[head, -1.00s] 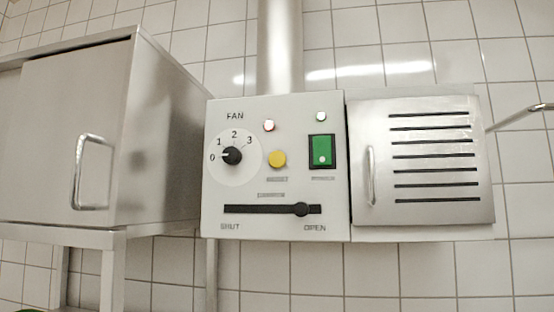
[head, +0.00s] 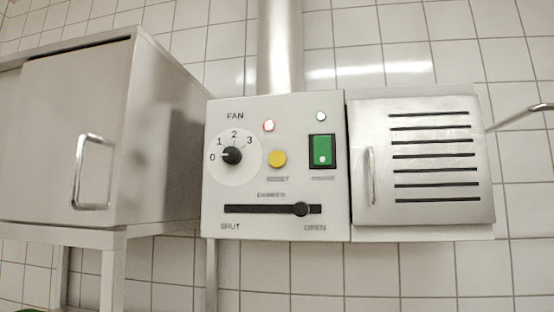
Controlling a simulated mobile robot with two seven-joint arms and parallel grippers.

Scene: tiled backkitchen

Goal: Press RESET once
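A white control panel (head: 218,190) is mounted on the tiled wall in the middle of the head view. Its round yellow button (head: 278,159) has a blurred label under it that reads like RESET. A small reddish-white lamp (head: 269,126) is above the button, and a pale lamp (head: 321,116) is above the green rocker switch (head: 321,151). The black FAN knob (head: 232,155) points towards 0. The damper slider knob (head: 301,209) is near the OPEN end of its slot. Neither gripper is in view.
A steel cabinet (head: 75,130) with a bar handle (head: 92,172) juts out at left. A slatted steel door (head: 430,160) with a handle (head: 370,176) adjoins the panel at right. A steel pipe (head: 280,45) rises above the panel. The space before the panel looks clear.

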